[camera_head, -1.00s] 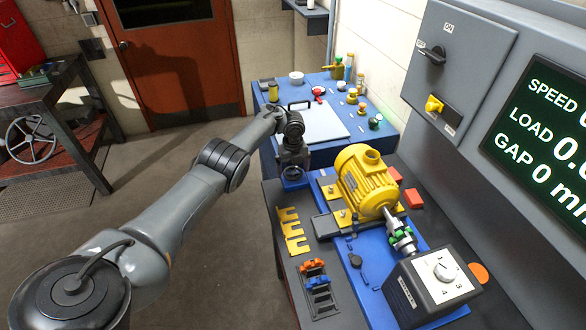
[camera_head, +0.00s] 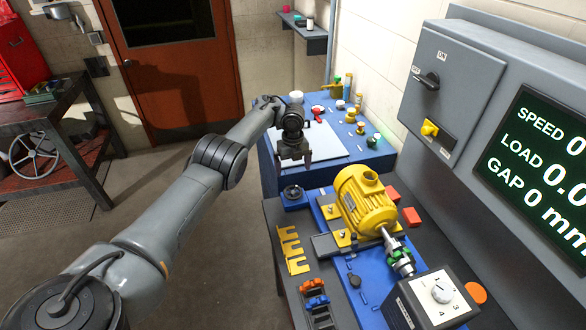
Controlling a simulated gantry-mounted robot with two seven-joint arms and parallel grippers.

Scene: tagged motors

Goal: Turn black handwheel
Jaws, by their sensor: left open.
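A small black handwheel (camera_head: 292,191) sits on a blue block at the left back corner of the dark workbench, left of the yellow motor (camera_head: 364,202). My left gripper (camera_head: 294,164) is open and empty, pointing down. In the picture it shows just above the handwheel, with a visible gap between fingertips and wheel. Whether it is straight over the wheel is hard to tell. My right gripper is not in view.
A blue table (camera_head: 378,160) with a pale plate and several small fittings stands behind. Yellow slotted shims (camera_head: 292,250) and a black control box (camera_head: 433,296) are on the workbench. A grey panel with a screen (camera_head: 545,165) bounds the right side.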

